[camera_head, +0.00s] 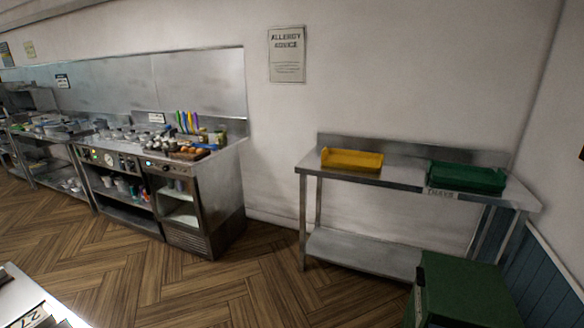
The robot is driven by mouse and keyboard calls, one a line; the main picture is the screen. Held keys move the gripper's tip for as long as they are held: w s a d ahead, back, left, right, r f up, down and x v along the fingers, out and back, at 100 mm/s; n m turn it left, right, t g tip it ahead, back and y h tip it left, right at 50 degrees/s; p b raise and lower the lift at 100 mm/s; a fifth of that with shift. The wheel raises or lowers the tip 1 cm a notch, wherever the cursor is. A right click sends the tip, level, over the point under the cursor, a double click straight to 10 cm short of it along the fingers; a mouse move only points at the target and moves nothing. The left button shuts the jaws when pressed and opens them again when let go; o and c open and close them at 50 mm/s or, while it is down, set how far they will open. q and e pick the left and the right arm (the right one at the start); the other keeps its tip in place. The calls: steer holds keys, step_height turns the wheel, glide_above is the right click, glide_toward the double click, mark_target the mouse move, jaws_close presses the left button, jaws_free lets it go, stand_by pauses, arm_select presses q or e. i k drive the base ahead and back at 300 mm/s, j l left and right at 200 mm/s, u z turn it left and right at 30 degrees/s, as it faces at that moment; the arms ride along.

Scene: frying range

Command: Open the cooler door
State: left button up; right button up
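No thing in view is clearly marked as the cooler. A steel counter unit (228,200) stands against the back wall at left of centre. Its right-hand compartment (181,207) shows shelves inside and a vent grille below; I cannot tell whether a glass door covers it. A dark green box (465,290) is at the bottom right, cut off by the picture edge; I cannot tell what it is. Neither of my grippers is in view.
A steel table (397,178) at the right holds a yellow tray (352,160) and a green tray (467,178). Jars and utensils stand on the counter. A pale surface (22,295) with a number card (32,317) is at bottom left. The wooden floor (200,285) between is clear.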

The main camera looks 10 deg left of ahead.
mark_target(147, 178)
steer(key=i+j+u, duration=0.25)
steer(key=i+u, duration=0.15)
steer(key=i, duration=0.2)
steer(key=i+u, duration=0.35)
steer(key=i, duration=0.3)
steer(key=i+l+u, duration=0.1)
steer(key=i+u, duration=0.3)
steer(key=i, duration=0.25)
steer(key=i+l+u, duration=0.35)
steer(key=i, duration=0.25)
steer(key=i+j+z, duration=0.1)
steer(key=i+j, duration=0.3)
steer(key=i, duration=0.25)
steer(key=i+j, duration=0.5)
steer(key=i, duration=0.15)
steer(key=l+z, duration=0.05)
